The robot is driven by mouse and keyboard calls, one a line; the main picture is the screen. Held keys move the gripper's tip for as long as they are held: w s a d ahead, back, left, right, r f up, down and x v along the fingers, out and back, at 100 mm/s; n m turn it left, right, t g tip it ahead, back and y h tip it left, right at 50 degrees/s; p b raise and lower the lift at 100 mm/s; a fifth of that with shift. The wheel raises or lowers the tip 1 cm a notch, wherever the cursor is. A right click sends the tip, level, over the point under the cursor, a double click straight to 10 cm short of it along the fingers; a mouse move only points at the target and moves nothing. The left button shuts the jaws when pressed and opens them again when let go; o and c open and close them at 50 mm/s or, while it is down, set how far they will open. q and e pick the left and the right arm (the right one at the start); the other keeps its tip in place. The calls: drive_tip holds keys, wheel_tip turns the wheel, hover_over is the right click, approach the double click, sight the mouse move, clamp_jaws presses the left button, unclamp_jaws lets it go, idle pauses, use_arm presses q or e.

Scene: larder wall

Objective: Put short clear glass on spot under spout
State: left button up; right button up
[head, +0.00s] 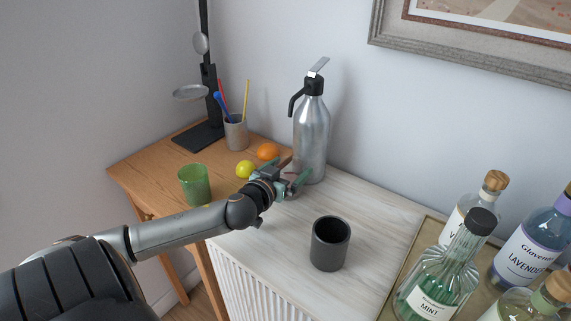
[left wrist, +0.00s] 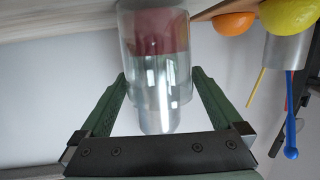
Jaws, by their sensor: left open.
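The steel siphon bottle (head: 311,135) stands upright at the back of the pale counter, its black spout (head: 295,102) pointing left. My left gripper (head: 297,173) is at the bottle's base, below the spout, with its fingers open. In the left wrist view, a clear, shiny cylinder that looks like the short clear glass (left wrist: 154,75) is between the green fingers, with slim gaps at the sides. The silver bottle seems to overlap it from behind. In the head view the fingers mostly hide the glass, and I cannot tell whether it touches the counter. My right gripper is not in view.
A dark grey cup (head: 330,244) stands on the counter in front. A green tumbler (head: 194,185), a lemon (head: 245,169), an orange (head: 268,151) and a pen cup (head: 236,132) are on the wooden table. Several bottles (head: 432,292) fill a tray at right.

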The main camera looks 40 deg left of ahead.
use_arm(q)
drive_tip(key=shift+s+d+r, duration=0.1)
drive_tip(key=shift+s+d, duration=0.05)
drive_tip(key=shift+s, duration=0.35)
drive_tip(key=v, duration=1.1)
